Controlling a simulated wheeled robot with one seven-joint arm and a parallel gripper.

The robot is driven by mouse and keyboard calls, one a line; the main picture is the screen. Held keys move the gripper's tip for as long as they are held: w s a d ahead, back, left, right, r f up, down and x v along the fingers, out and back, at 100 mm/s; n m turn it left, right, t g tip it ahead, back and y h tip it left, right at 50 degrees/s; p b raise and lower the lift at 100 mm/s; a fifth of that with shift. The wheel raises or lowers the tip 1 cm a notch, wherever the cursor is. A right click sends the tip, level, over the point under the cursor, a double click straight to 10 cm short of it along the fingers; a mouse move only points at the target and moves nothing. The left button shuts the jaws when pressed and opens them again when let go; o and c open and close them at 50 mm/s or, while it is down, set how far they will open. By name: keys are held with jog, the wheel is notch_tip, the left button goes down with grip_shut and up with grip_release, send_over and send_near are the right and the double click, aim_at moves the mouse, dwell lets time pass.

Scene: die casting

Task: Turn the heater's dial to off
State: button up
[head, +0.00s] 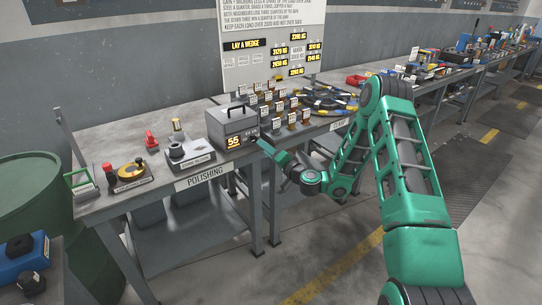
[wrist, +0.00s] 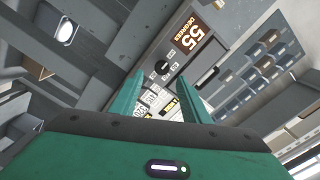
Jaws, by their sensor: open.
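The heater (head: 231,122) is a grey box with a black top handle, standing on the bench above the POLISHING label. Its orange display reads 55, and it shows as 55 DEGREES in the wrist view (wrist: 191,32). The dial (wrist: 162,67) is a small black knob on the panel beside the display, with small labels around it. I cannot read its setting. My gripper (head: 264,146) is at the right end of the heater's front. In the wrist view its two green fingers (wrist: 159,84) are apart and empty, with the dial just beyond and between their tips.
Several small labelled blocks (head: 282,108) stand on the bench right of the heater, below a white sign board (head: 270,45). A grey block with a black knob (head: 180,153) stands left of the heater. A green drum (head: 28,190) is at the far left. Floor is clear before the bench.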

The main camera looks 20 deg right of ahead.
jog(key=shift+v, duration=2.2)
jog(key=shift+a+r, duration=0.1)
jog(key=s+a+r+n+g+y, duration=0.35)
jog(key=s+a+n+g, duration=0.3)
jog(key=s+n, duration=0.25)
jog(key=s+d+r+m+g+h, duration=0.1)
jog(key=s+d+r+g+h, duration=0.25)
jog(key=s+d, duration=0.6)
jog(key=s+d+r+g+h, duration=0.2)
jog(key=s+d+g+h, duration=0.3)
jog(key=s, duration=0.8)
jog(key=s+d+r+m+g, duration=0.1)
jog(key=s+d+r+m, duration=0.1)
jog(key=s, duration=0.8)
jog(key=s+d+r+m+g, duration=0.1)
jog(key=s+d+r+m, duration=0.2)
jog(key=s, duration=0.8)
jog(key=shift+d+m, duration=0.2)
jog(key=shift+m, duration=0.4)
